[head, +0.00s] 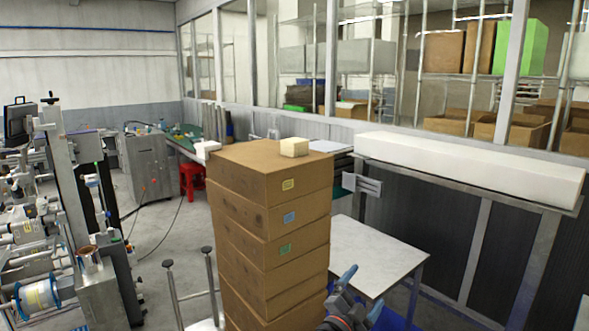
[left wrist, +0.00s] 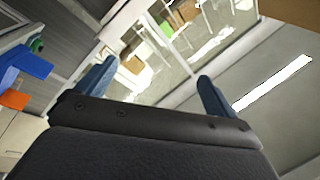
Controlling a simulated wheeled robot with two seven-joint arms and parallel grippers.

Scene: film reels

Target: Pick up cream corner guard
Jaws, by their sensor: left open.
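A small cream block (head: 295,147), which looks like the cream corner guard, lies on top of a stack of brown cardboard boxes (head: 272,240), near the back right edge of the top box. My left gripper (head: 364,287) is at the bottom of the head view, right of the stack and well below the block. Its blue fingers are apart, with nothing between them. In the left wrist view the open fingers (left wrist: 155,86) point toward windows and the ceiling; the block does not show there. My right gripper is not in view.
A white-topped table (head: 375,250) stands right of the stack. A long cream bar (head: 470,165) lies on a ledge along the windowed wall. A red stool (head: 192,180) and reel machinery (head: 40,240) stand left. Space above the stack is clear.

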